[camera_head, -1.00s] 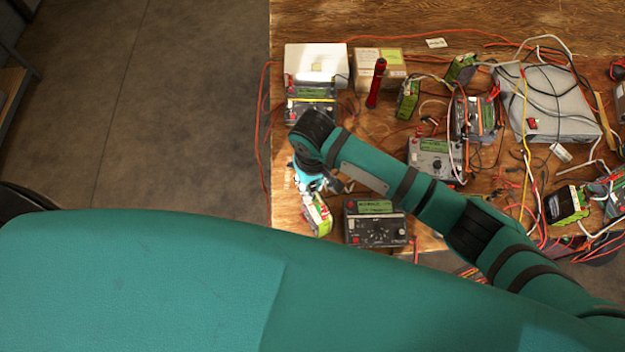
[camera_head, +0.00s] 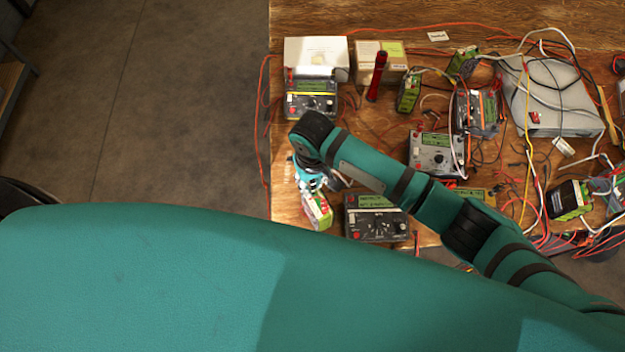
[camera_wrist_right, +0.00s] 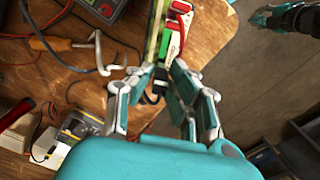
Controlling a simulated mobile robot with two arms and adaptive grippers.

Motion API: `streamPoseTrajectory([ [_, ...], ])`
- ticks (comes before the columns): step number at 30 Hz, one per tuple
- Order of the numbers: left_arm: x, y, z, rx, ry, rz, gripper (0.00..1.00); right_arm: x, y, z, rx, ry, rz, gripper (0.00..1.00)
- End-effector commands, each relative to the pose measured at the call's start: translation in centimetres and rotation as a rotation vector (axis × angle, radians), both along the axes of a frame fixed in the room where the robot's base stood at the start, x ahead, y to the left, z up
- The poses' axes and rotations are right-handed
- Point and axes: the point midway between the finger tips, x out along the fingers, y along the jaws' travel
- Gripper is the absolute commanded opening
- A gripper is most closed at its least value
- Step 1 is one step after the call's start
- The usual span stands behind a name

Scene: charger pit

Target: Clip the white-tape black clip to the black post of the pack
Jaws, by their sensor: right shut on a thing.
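The pack (camera_head: 317,211) is a green and white block with red parts on top, at the table's front left corner. It also shows in the right wrist view (camera_wrist_right: 172,42). My right gripper (camera_head: 312,186) is just behind the pack in the head view. In the right wrist view its fingers (camera_wrist_right: 157,86) are shut on a small black clip (camera_wrist_right: 152,98), close to the near end of the pack. A teal and black part, possibly my left gripper, shows at the wrist view's upper right.
A dark charger (camera_head: 375,222) stands right of the pack, and another charger (camera_head: 311,103) behind. A grey charger (camera_head: 436,155) and loose cables lie farther right. In the wrist view, an orange-handled tool (camera_wrist_right: 50,44) lies left of the gripper. The table edge is close.

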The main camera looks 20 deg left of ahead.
Motion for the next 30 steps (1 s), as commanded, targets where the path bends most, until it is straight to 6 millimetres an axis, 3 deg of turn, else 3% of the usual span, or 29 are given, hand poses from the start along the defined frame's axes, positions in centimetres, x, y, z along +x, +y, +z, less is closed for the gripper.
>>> streamPoseTrajectory([
  [30,0.00,0.00,0.80,0.000,0.000,0.000,0.00,0.00,0.00,0.03,0.000,0.000,0.000,0.00],
])
